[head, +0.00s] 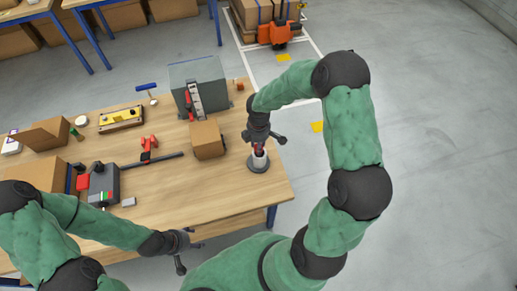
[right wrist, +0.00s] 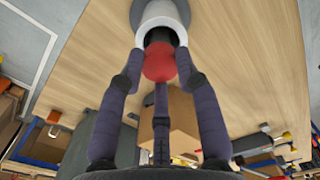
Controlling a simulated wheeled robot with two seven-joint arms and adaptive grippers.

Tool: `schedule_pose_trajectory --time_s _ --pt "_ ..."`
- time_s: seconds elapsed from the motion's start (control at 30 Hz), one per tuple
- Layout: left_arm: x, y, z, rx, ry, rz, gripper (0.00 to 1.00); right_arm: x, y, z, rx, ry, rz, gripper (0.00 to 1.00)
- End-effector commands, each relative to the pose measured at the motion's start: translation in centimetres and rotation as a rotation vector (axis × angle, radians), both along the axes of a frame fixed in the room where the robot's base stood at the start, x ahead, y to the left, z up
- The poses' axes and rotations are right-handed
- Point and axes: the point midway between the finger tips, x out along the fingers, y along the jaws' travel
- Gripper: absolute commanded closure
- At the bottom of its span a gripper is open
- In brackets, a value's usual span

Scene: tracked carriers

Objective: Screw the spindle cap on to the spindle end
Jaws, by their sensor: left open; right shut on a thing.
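The spindle cap (right wrist: 159,62), red and rounded, sits between the fingers of my right gripper (right wrist: 160,70), which is shut on it. A dark part shows beyond the cap, at the mouth of a pale ring. That ring is the spindle end (head: 259,162), a short pale cylinder standing on a round grey base (head: 258,169) near the right end of the table. In the head view my right gripper (head: 260,147) is right above it. I cannot tell whether the threads are engaged. My left gripper (head: 186,254) is open and empty by the table's front edge.
A cardboard box (head: 207,140) stands close left of the spindle, with a grey-green bin (head: 196,84) behind it. A dark bar with a red clamp (head: 149,150) lies further left. The wooden table (head: 235,190) is bare in front of the box.

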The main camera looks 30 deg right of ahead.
Motion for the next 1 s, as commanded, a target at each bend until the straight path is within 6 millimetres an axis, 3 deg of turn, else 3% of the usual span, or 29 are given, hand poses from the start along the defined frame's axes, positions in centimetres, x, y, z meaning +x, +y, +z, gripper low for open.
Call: schedule_pose_trajectory --time_s 0.1,0.5,1.0 --pt "0.0 0.0 -1.7 0.0 0.001 0.0 0.39 0.1 0.0 -0.4 0.0 -0.003 -0.154 0.94" --pt "0.0 0.0 -4.6 0.0 0.0 0.0 0.39 0.0 0.0 -0.2 0.002 -0.001 -0.613 0.94" --pt "0.0 0.0 -5.4 0.0 0.0 0.0 0.39 0.1 0.0 -0.2 0.002 -0.002 -0.728 0.94"
